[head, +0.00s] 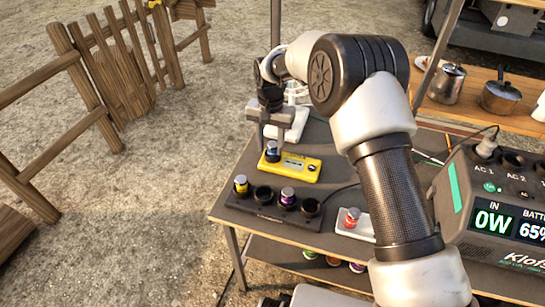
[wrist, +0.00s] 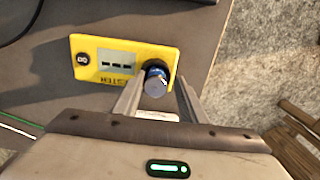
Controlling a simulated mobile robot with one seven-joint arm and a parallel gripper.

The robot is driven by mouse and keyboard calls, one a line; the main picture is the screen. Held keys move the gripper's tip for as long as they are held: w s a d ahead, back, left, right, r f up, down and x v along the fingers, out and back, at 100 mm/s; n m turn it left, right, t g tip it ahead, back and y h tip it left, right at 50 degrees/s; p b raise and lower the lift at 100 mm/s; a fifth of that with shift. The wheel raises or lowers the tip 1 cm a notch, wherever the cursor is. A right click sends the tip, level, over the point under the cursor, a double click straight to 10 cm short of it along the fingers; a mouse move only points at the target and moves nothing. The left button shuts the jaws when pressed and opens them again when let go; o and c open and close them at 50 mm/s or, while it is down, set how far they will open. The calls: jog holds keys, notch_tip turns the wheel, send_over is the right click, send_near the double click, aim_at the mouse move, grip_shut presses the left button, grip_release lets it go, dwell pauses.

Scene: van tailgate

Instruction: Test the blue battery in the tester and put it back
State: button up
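The yellow tester (head: 300,168) lies on the table, and it also shows in the wrist view (wrist: 92,75). Its small screen (wrist: 118,61) shows dashes. The blue battery (wrist: 155,82) stands in the dark round socket at one end of the tester; the head view shows it there too (head: 272,151). My gripper (head: 272,136) is above that end of the tester, pointing down. In the wrist view its two fingers (wrist: 158,97) are spread, one on each side of the battery, with gaps visible. How low the fingertips reach beside the battery is hard to tell.
A black rack (head: 262,211) in front of the tester holds a yellow battery (head: 240,184) and a purple battery (head: 288,196), with two empty wells. A red-topped battery (head: 351,217) is in a white tray (head: 345,233). A power station (head: 490,215) stands at the right.

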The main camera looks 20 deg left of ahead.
jog(key=shift+d+f, duration=0.8)
jog(key=shift+f, duration=0.05)
jog(key=shift+r, duration=0.15)
notch_tip(320, 180, up, 19)
jog(key=a+p, duration=0.1)
jog(key=p, duration=0.2)
jog(key=shift+s, duration=0.15)
jog(key=shift+a, duration=0.1)
